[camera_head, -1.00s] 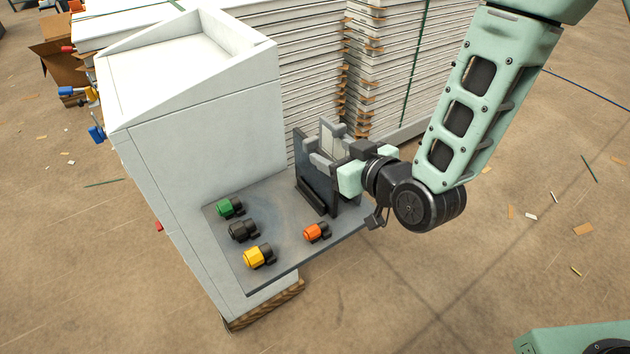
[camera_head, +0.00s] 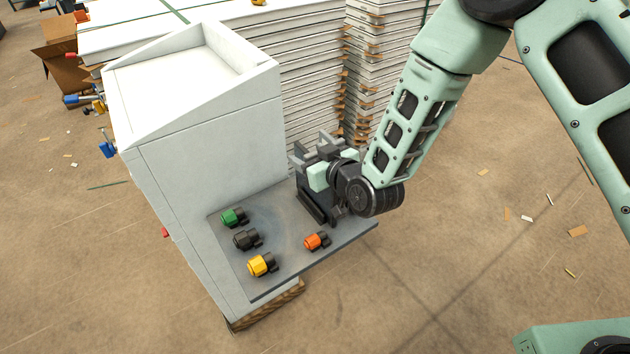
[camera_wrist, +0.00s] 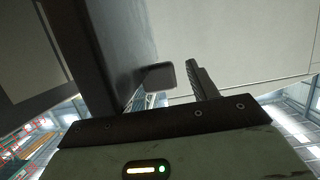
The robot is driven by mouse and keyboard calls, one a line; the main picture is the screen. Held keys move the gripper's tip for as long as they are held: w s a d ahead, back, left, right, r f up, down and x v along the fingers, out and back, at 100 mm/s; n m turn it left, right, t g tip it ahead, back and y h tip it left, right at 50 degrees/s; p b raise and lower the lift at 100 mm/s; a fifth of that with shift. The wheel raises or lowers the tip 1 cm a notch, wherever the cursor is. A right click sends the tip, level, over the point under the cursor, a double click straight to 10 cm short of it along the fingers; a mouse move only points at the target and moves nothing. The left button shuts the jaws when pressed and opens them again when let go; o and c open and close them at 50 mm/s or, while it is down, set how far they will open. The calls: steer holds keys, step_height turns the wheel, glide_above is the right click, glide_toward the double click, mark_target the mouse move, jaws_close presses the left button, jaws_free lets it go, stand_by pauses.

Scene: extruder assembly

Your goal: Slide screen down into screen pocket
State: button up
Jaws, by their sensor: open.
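A dark upright panel assembly (camera_head: 312,197) stands at the back right of the grey worktop, with a dark ledge along its foot. I cannot tell the screen from its pocket in it, as my gripper covers its upper part. My gripper (camera_head: 311,148) is at the top of this assembly, its two grey fingers apart. In the wrist view my gripper (camera_wrist: 181,78) shows open with nothing clearly between the fingers. A dark panel (camera_wrist: 88,50) fills the left of that view, beside the left finger; whether they touch I cannot tell.
The grey worktop (camera_head: 290,262) also holds a green knob-like part (camera_head: 231,217), a black one (camera_head: 246,239), a yellow one (camera_head: 261,265) and an orange one (camera_head: 315,240). A white cabinet (camera_head: 200,150) rises at left. Stacked white boards (camera_head: 310,90) stand behind.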

jaws_close()
steer(key=shift+r, duration=0.15)
